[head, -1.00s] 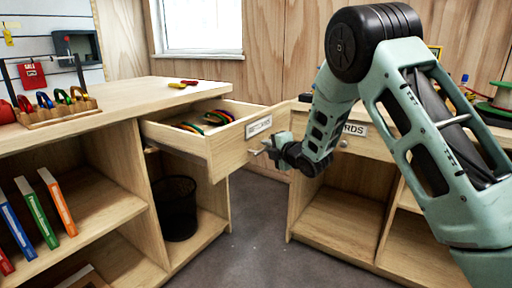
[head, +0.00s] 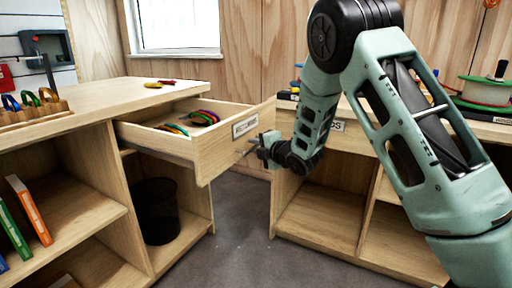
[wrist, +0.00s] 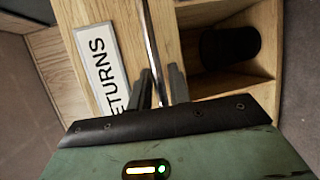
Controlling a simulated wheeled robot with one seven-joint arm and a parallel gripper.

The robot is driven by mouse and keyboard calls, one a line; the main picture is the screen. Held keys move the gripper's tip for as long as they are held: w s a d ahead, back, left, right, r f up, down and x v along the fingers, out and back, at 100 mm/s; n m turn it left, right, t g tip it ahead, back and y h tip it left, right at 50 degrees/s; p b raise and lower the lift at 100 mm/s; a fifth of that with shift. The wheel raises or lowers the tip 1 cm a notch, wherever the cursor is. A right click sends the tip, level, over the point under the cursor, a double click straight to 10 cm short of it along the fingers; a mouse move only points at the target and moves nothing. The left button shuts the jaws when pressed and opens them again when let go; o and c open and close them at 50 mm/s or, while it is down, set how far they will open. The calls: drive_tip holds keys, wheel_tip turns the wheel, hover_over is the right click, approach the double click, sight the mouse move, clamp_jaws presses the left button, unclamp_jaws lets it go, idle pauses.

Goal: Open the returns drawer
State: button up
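The returns drawer (head: 215,157) is wooden and stands pulled well out of the left counter in the head view. Its front carries a white label (head: 245,126), which reads "ETURNS" in the wrist view (wrist: 103,68), its first letter cut off. Several colored loops (head: 202,118) lie inside. The handle is a thin metal bar (wrist: 152,40) across the drawer front. My gripper (head: 262,149) is at this handle. In the wrist view its two dark fingers (wrist: 161,90) are close together on either side of the bar and appear shut on it.
A black bin (head: 156,212) stands in the open compartment below the drawer. A second counter (head: 325,215) with a labeled drawer is at the right, close to my arm. Grey floor (head: 240,245) is clear between the counters.

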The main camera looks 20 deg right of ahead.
drive_tip(key=p+v, duration=0.1)
drive_tip(key=v, duration=1.6)
drive_tip(key=shift+s, duration=0.2)
drive_tip(key=shift+r, duration=0.15)
drive_tip(key=s+a+f+m+g, duration=0.2)
drive_tip(key=s+a+m+g, duration=0.15)
drive_tip(key=a, duration=0.35)
drive_tip(key=s+a+f+m+g, duration=0.2)
drive_tip(key=a+m+g, duration=0.25)
drive_tip(key=a, duration=0.25)
drive_tip(key=s+a+r+m+g+h, duration=0.1)
drive_tip(key=s+a+m+g+h, duration=0.2)
drive_tip(key=s, duration=0.9)
drive_tip(key=s+a+m+g, duration=0.35)
drive_tip(key=s+a, duration=0.25)
drive_tip(key=s, duration=0.6)
wheel_tip(320, 180, up, 24)
drive_tip(key=g+p, duration=0.1)
drive_tip(key=p, duration=2.3)
